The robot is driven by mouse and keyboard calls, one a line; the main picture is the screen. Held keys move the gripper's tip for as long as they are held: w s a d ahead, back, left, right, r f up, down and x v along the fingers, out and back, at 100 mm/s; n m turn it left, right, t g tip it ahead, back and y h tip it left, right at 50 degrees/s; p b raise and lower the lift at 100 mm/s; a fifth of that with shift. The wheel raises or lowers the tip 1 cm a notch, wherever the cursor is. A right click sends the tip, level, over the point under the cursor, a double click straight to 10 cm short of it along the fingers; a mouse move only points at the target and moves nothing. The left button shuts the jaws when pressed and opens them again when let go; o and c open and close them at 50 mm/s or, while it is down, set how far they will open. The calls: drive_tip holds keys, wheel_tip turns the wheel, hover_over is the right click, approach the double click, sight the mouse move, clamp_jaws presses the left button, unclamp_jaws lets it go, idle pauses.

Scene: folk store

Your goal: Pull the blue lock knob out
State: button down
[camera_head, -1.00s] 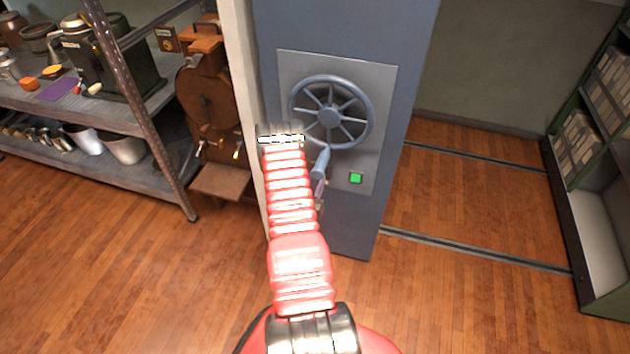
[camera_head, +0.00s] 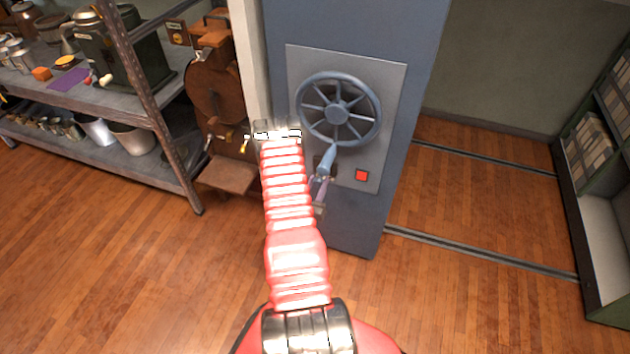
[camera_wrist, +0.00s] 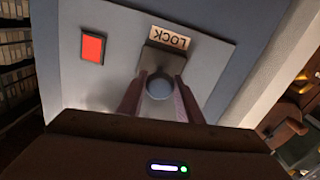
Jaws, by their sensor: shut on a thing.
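The blue lock knob (camera_head: 327,160) sticks out of the grey panel (camera_head: 385,85) on the blue cabinet end, below a spoked handwheel (camera_head: 338,110). In the wrist view the knob's round end (camera_wrist: 160,87) sits between the two fingers, under a LOCK label (camera_wrist: 170,37). My gripper (camera_wrist: 158,95) is shut on the knob. In the head view its fingers (camera_head: 320,185) show at the knob, partly hidden by my red arm. A square indicator (camera_head: 362,175) right of the knob is lit red, and it also shows red in the wrist view (camera_wrist: 93,47).
A metal shelf (camera_head: 120,90) with pots and tins stands at left. A brown machine (camera_head: 213,105) stands between it and the cabinet. Floor rails (camera_head: 480,250) run right towards a green shelf unit (camera_head: 600,170). The wooden floor in front is clear.

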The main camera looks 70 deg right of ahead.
drive_tip(key=shift+w+a, duration=0.15)
drive_tip(key=shift+a, duration=0.15)
drive_tip(key=c, duration=1.5)
unclamp_jaws()
drive_tip(key=shift+o, duration=1.2)
drive_tip(key=shift+d, duration=0.1)
drive_tip(key=s+a, duration=0.1)
drive_tip(key=a, duration=1.2)
drive_tip(key=shift+s+a, duration=0.2)
drive_tip(key=shift+a, duration=0.2)
drive_tip(key=shift+f, duration=0.1)
